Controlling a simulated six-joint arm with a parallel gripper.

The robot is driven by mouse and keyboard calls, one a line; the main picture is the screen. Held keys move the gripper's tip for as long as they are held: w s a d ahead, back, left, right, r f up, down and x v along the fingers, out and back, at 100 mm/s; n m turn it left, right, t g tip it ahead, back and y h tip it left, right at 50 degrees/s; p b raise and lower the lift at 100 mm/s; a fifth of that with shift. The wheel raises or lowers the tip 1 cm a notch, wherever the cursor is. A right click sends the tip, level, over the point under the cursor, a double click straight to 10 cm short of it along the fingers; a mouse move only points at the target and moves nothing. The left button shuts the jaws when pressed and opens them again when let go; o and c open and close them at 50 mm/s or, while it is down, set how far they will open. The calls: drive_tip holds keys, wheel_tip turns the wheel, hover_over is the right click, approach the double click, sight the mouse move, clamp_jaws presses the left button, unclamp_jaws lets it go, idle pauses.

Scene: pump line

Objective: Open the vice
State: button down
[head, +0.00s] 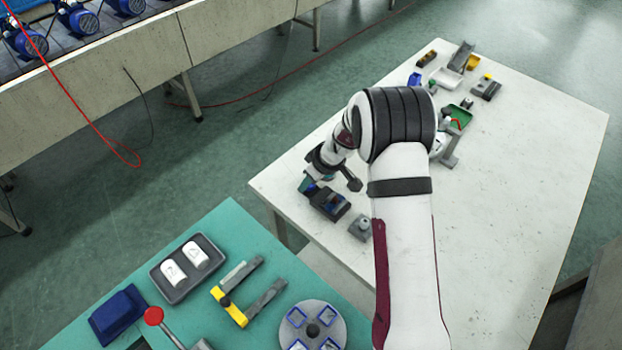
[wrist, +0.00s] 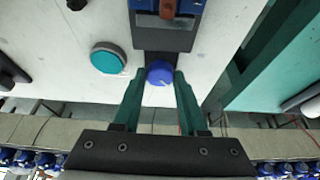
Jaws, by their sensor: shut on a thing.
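The vice (wrist: 165,35) has a dark base and blue jaws and sits at the top of the wrist view, cut off by the frame edge. A reddish-brown piece (wrist: 168,8) shows at its blue part. A round blue knob (wrist: 159,73) with a white mark is at its near end. My gripper (wrist: 160,79) has green fingers, one on each side of the knob, and is shut on it. In the head view the vice (head: 329,204) is near the white table's left corner, with my arm reaching over; the fingertips are mostly hidden there.
A teal round piece (wrist: 108,58) lies beside the vice. A grey block (head: 360,227) stands near it on the white table (head: 510,190). Several small parts line the table's far side. A green table (head: 235,228) with trays and fixtures is at lower left. The white table's right is clear.

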drive_tip(key=m+t+h, duration=0.1)
drive_tip(key=m, duration=0.3)
drive_tip(key=shift+s+a+m, duration=0.1)
drive_tip(key=shift+m, duration=0.2)
drive_tip(key=m+h, duration=0.1)
drive_tip(key=m, duration=0.1)
drive_tip(key=m+h, duration=0.1)
drive_tip(key=m, duration=0.1)
drive_tip(key=shift+a+m, duration=0.2)
drive_tip(key=shift+m, duration=0.1)
drive_tip(key=m+h, duration=0.1)
drive_tip(key=m, duration=0.3)
drive_tip(key=shift+a+h, duration=0.1)
drive_tip(key=shift+h, duration=0.3)
drive_tip(key=shift+m+g+h, duration=0.5)
drive_tip(key=shift+m+h, duration=0.1)
drive_tip(key=shift+m, duration=1.4)
drive_tip(key=shift+c, duration=2.3)
unclamp_jaws()
